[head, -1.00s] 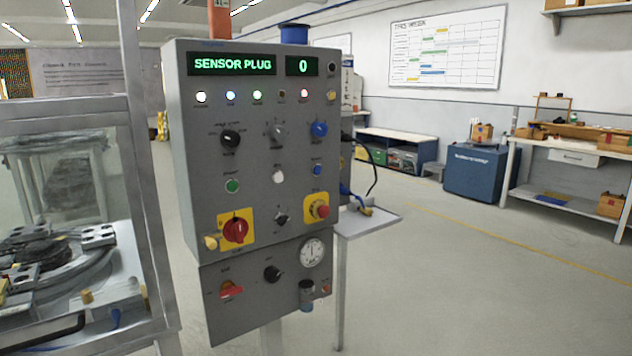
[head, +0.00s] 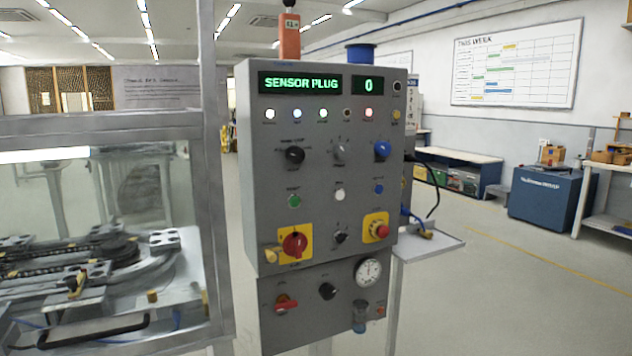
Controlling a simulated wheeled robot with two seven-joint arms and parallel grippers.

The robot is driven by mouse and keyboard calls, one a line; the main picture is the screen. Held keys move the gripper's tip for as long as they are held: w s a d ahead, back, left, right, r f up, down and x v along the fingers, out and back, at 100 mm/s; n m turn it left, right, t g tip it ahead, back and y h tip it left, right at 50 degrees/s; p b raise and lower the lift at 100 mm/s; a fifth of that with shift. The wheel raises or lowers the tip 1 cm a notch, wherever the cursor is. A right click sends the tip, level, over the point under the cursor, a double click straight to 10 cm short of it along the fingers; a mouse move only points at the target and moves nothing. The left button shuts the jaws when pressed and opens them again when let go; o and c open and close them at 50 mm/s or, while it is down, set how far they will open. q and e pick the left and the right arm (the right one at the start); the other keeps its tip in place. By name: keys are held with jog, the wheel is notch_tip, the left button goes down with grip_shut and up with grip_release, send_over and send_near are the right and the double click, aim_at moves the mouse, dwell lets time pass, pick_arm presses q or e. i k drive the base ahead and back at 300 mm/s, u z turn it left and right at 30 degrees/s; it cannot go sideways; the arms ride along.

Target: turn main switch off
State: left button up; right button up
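The grey control panel (head: 270,180) stands upright in the middle of the head view. Its green display (head: 300,83) reads "SENSOR PLUG" and a smaller one (head: 369,85) reads "0". A red rotary switch on a yellow plate (head: 295,244), which looks like the main switch, sits at the panel's lower left. A small yellow tag or padlock (head: 271,255) is beside it. I cannot tell the exact position of its handle. A second red handle (head: 286,304) is on the lower box. Neither of my grippers is in view.
A glass-walled frame (head: 215,200) encloses the ring track (head: 160,264) at the left. A small side shelf (head: 435,244) with a cable juts out right of the panel. A red emergency button (head: 382,231) is on the panel's right. Floor at the right is clear.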

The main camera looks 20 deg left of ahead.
aim_at(295, 244)
jog(key=z, duration=0.2)
jog(key=k, duration=0.35)
jog(key=u, duration=1.25)
jog(key=i, duration=0.85)
jog(key=u, duration=0.1)
